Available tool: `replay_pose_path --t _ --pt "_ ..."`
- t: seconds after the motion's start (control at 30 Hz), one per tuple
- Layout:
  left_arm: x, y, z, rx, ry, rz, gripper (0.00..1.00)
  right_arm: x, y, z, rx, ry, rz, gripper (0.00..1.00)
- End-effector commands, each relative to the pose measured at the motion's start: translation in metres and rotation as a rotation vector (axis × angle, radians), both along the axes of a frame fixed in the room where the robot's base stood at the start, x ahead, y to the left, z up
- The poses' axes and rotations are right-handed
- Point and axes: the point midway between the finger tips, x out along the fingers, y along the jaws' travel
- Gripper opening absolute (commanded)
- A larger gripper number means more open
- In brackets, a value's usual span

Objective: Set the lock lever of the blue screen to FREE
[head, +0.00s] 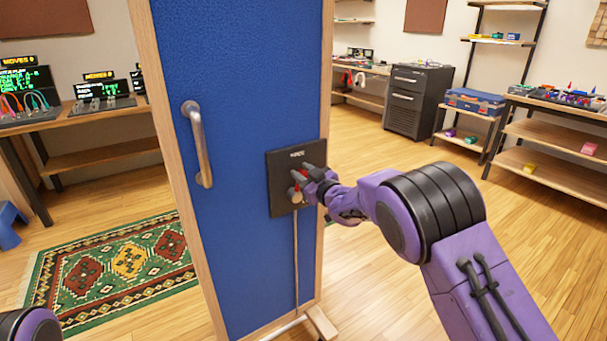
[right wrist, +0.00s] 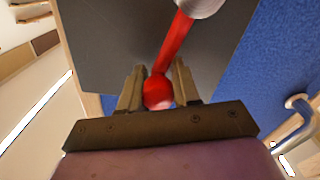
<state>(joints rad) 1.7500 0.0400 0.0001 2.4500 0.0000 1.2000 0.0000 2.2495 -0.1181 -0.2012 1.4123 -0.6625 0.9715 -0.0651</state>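The blue screen (head: 245,110) is a tall blue panel in a wooden frame and stands upright in the middle of the head view. A black lock plate (head: 283,200) is on its right side, with small lettering at the top that I cannot read surely. The red lock lever (right wrist: 174,48) has a round red knob (right wrist: 158,92) at its end. My right gripper (head: 306,178) is at the plate and partly hides the lever in the head view. In the right wrist view its two fingers (right wrist: 158,90) flank the knob and appear to touch it. My left gripper is out of view.
A metal handle (head: 198,145) sticks out on the screen's left side. A thin rod (head: 296,260) runs down from the plate to the screen's foot (head: 320,322). A patterned rug (head: 110,270) lies at left. The floor at right is clear up to the shelves (head: 555,178).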

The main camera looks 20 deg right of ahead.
Motion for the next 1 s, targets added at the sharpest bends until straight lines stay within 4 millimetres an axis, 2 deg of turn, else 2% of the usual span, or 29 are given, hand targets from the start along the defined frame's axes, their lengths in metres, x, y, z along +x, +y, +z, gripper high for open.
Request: replay_pose_path --t 0.03,0.07,0.33,0.43,0.57,0.8,1.0 --pt "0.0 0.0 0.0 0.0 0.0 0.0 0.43 -0.001 -0.001 -0.005 -0.011 0.011 -0.001 0.45" --pt "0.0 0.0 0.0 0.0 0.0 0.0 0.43 -0.001 -0.001 -0.005 -0.011 0.01 -0.001 0.54" --pt "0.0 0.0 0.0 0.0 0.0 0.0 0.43 0.0 0.001 -0.002 -0.004 0.005 0.001 0.54" --pt "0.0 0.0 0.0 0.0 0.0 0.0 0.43 -0.006 -0.001 -0.002 -0.003 0.004 0.001 0.54" --pt "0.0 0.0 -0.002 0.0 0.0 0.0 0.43 -0.029 -0.008 -0.001 -0.004 0.005 -0.001 0.54" --pt "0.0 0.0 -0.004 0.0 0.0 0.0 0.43 -0.083 -0.023 -0.002 -0.005 0.006 -0.001 0.54" --pt "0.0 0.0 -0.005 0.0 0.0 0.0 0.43 -0.102 -0.028 -0.003 -0.006 0.007 -0.002 0.54"
